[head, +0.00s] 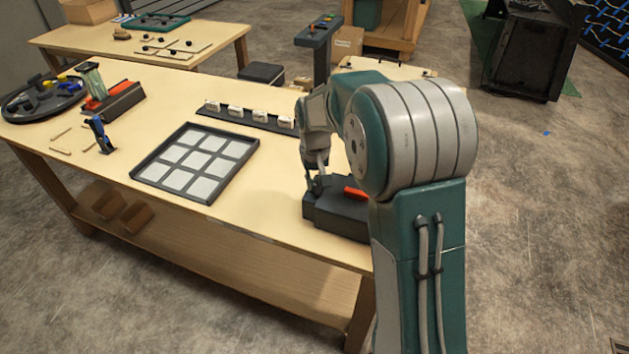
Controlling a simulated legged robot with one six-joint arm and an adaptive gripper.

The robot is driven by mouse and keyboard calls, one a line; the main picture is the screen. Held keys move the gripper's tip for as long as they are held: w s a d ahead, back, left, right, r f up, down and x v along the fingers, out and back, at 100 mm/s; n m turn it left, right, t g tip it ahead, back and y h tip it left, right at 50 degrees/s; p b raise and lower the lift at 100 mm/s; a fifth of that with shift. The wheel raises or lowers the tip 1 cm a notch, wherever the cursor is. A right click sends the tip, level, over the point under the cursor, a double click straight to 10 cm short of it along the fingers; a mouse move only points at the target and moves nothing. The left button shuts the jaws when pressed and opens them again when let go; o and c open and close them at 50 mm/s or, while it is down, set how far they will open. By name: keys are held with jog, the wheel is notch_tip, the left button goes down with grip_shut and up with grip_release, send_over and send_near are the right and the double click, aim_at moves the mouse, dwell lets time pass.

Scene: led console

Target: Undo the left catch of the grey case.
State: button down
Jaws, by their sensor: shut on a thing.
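A dark grey case (335,218) with a red part (355,192) on top sits at the right front edge of the workbench, its right side hidden behind my arm. My gripper (316,187) points down at the left end of the case's top. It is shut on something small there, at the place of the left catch. The catch is too small and too covered by the fingers to tell whether it is up or down. A right catch cannot be made out.
A black tray with pale square panels (200,160) lies left of the case. A dark rail with several white blocks (235,112) lies behind. A red-and-dark box (112,100), a blue-and-black tool (101,135) and a round dark tray (15,108) stand further left.

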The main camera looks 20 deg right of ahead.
jog(key=m, duration=0.3)
jog(key=shift+f+m, duration=0.1)
jog(key=shift+m, duration=2.1)
jog(key=c, duration=0.7)
grip_release()
jog(key=shift+o, duration=0.2)
jog(key=shift+a, duration=0.1)
